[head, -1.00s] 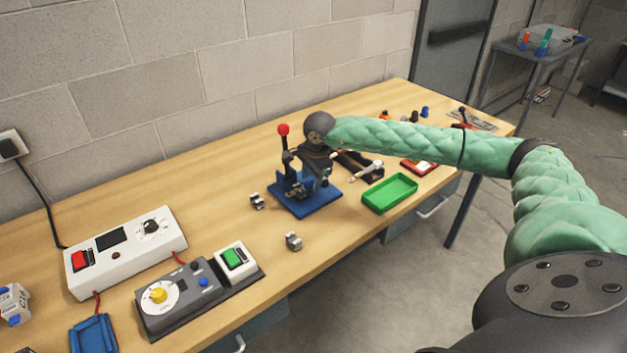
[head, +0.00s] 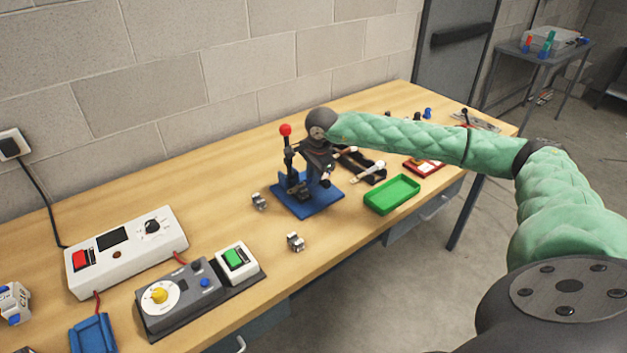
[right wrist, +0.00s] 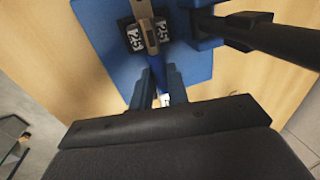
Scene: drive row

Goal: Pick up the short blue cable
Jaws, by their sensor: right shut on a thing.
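My right gripper (right wrist: 160,90) is shut on the short blue cable (right wrist: 158,76), which shows as a narrow blue strip between the fingers in the right wrist view. A small white piece shows at the near end of the strip; most of the cable is hidden by the fingers. In the head view the right gripper (head: 325,182) is low over the blue base (head: 308,208) of a lever press (head: 287,150) with a red knob. The cable cannot be made out there. My left gripper is not in view.
A green tray (head: 391,194) lies right of the press. Two small metal blocks (head: 295,242) (head: 259,201) lie near the base. A white box (head: 125,250) and a grey control panel (head: 185,295) stand at the left. In the right wrist view the press's dark arm (right wrist: 270,40) is close by.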

